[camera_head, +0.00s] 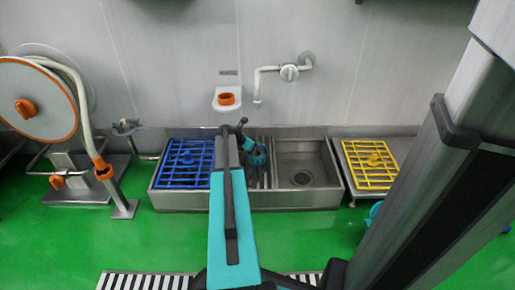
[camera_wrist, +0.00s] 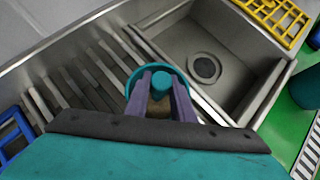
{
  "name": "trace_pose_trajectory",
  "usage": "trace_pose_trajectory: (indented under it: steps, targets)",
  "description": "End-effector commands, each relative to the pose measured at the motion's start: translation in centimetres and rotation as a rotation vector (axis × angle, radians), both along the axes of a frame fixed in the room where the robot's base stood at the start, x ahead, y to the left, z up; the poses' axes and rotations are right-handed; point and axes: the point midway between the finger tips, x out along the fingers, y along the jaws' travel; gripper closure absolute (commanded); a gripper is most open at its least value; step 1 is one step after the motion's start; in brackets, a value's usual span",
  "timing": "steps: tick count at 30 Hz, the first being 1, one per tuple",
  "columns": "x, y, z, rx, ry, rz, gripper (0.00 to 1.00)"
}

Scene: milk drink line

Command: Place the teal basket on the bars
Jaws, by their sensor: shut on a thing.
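The teal basket (camera_wrist: 162,63) shows in the wrist view as a round teal rim with a knob in its middle. My gripper (camera_wrist: 160,88) is shut on it, one finger on each side of the knob. In the head view the basket (camera_head: 259,159) is a small teal piece at the end of my arm, over the middle of the sink unit. The metal bars (camera_wrist: 82,82) run slanting beneath and left of the basket; in the head view part of the bars (camera_head: 265,180) shows below it. I cannot tell whether the basket touches the bars.
The sink basin (camera_head: 305,165) with a dark drain lies right of the bars. A blue grid (camera_head: 185,165) lies to their left, partly behind my arm. A yellow grid (camera_head: 370,164) lies farther right. A wall tap (camera_head: 288,73) and an orange-ringed holder (camera_head: 227,99) are above.

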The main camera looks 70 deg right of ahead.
Motion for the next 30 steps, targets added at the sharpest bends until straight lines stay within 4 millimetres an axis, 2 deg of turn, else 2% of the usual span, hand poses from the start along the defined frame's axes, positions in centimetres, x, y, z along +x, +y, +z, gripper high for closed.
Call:
trace_pose_trajectory:
  steps: [6, 7, 9, 10, 23, 30]
  targets:
    - [0.0, 0.0, -0.2, 0.0, 0.0, 0.0, 1.0]
    - [0.0, 0.0, -0.3, 0.0, -0.001, -0.001, 0.73]
    - [0.0, 0.0, -0.3, 0.0, -0.001, -0.001, 0.61]
    - [0.0, 0.0, -0.3, 0.0, -0.001, -0.001, 0.59]
    - [0.0, 0.0, -0.1, 0.0, -0.001, -0.001, 0.59]
    - [0.7, 1.5, 1.9, 0.0, 0.0, 0.0, 0.59]
